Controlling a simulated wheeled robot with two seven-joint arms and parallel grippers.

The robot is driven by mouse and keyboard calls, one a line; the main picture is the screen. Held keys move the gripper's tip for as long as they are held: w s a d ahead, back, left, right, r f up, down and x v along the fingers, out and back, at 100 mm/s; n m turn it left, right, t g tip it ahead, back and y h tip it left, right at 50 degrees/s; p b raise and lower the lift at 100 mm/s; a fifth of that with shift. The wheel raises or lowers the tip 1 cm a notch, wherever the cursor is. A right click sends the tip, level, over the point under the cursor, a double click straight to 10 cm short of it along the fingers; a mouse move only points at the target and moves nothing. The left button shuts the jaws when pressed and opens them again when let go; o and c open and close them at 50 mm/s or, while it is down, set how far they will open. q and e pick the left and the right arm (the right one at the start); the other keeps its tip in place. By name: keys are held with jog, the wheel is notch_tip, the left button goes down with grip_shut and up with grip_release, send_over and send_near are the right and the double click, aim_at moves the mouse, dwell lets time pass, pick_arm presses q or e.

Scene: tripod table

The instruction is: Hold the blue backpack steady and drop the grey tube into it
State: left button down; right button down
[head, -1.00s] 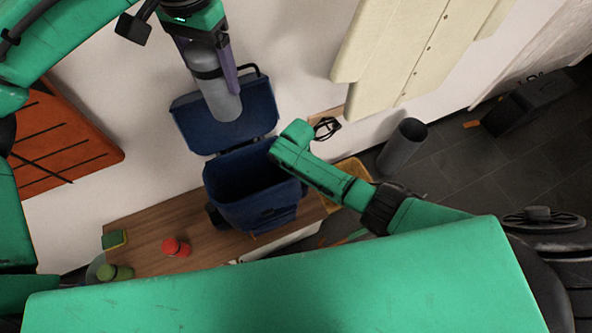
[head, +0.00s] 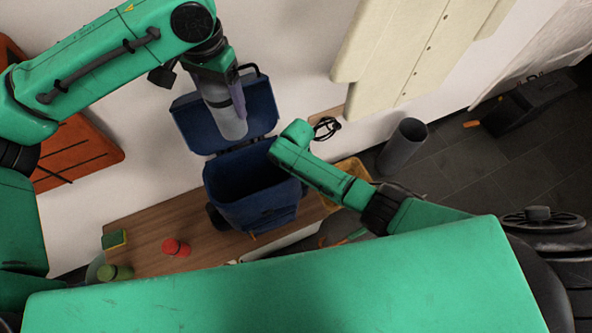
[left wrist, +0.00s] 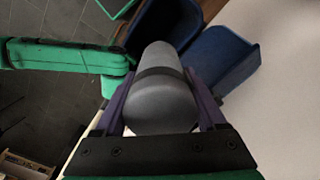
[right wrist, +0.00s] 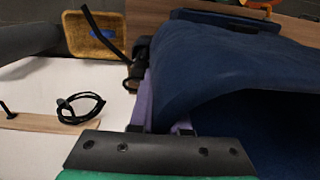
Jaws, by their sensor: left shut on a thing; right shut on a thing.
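The blue backpack (head: 252,188) stands open on the wooden bench, its lid flap (head: 195,120) tipped back against the wall. My left gripper (head: 226,98) is shut on the grey tube (head: 232,122), which hangs tilted in front of the flap, above the bag's mouth. In the left wrist view the tube (left wrist: 163,85) lies between the purple fingers (left wrist: 163,112). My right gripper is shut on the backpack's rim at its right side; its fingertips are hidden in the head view. In the right wrist view the purple fingers (right wrist: 160,110) meet the blue fabric (right wrist: 220,70).
A red object (head: 176,248), a green one (head: 115,271) and a sponge (head: 114,239) are on the bench (head: 160,225). A dark bin (head: 403,146) and a yellow basket (head: 352,172) stand to the right.

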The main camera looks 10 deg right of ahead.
pick_arm(q)
grip_release()
notch_tip(320, 180, up, 12)
dwell(0.4)
pick_arm(e)
jog(key=c, duration=0.8)
grip_release()
notch_tip(320, 180, up, 12)
jog(key=shift+d+r, duration=0.1)
jog(key=shift+d, duration=0.05)
